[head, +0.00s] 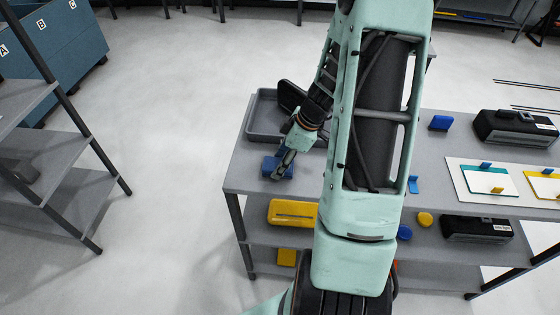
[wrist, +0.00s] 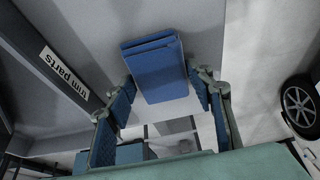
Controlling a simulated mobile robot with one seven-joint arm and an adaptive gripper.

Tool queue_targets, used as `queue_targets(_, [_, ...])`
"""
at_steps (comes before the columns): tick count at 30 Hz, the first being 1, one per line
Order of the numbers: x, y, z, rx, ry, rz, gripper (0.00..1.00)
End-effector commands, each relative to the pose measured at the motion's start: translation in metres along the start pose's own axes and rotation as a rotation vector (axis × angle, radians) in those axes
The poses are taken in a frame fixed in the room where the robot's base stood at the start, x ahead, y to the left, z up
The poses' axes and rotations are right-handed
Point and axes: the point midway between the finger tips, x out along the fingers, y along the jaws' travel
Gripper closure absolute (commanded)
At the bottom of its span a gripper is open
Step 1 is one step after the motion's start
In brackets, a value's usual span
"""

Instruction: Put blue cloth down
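The blue cloth (head: 270,164) is a folded block at the left front of the grey table top (head: 247,172). In the wrist view the cloth (wrist: 158,68) lies between the tips of my gripper (wrist: 164,82). The two fingers stand wide apart, one on each side of it, with narrow gaps seeming to show beside the cloth. In the head view my gripper (head: 284,166) reaches down over the cloth and hides part of it. Whether the cloth's underside rests fully on the table is hard to see.
A grey tray (head: 262,122) stands behind the cloth. A "trim parts" label (wrist: 64,76) shows in the wrist view. A blue block (head: 440,123), a black case (head: 514,128) and white boards (head: 463,178) are on the right. A yellow case (head: 292,212) lies on the shelf below.

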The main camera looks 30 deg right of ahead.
Motion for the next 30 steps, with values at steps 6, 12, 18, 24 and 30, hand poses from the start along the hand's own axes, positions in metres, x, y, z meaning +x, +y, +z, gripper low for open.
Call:
queue_targets(6, [0.000,0.000,0.000,0.000,0.000,0.000,0.36])
queue_targets(12, [0.000,0.000,0.000,0.000,0.000,0.000,0.36])
queue_targets(18, [-0.001,0.001,0.001,-0.001,0.000,0.003,0.36])
queue_targets(24, [-0.033,0.004,0.005,-0.001,-0.001,0.008,0.36])
queue_targets(30, [-0.072,0.004,0.005,-0.001,0.000,0.005,0.36])
